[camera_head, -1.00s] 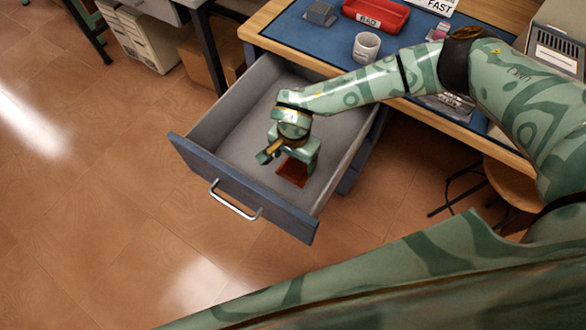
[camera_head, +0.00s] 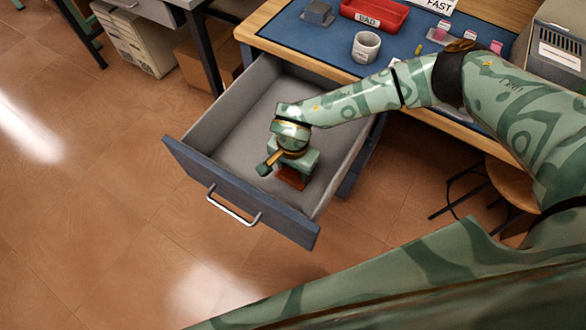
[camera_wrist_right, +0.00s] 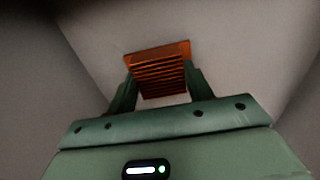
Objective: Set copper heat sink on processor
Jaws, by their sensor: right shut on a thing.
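The copper heat sink (camera_head: 292,179) is low inside the open grey drawer, mostly covered by my right gripper (camera_head: 291,168) in the head view. In the right wrist view the finned copper block (camera_wrist_right: 160,76) sits between the two green fingers (camera_wrist_right: 158,88), which are shut on its sides. I cannot tell whether it still touches the drawer floor. I cannot make out a processor in these views. My left gripper is not in view.
The drawer (camera_head: 240,140) has raised walls around my right gripper. The blue-matted workbench (camera_head: 315,40) above it holds a white mug (camera_head: 365,47), a red bin (camera_head: 375,14), a grey block (camera_head: 318,13) and small pink-topped items (camera_head: 440,31). The drawer floor around the heat sink is bare.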

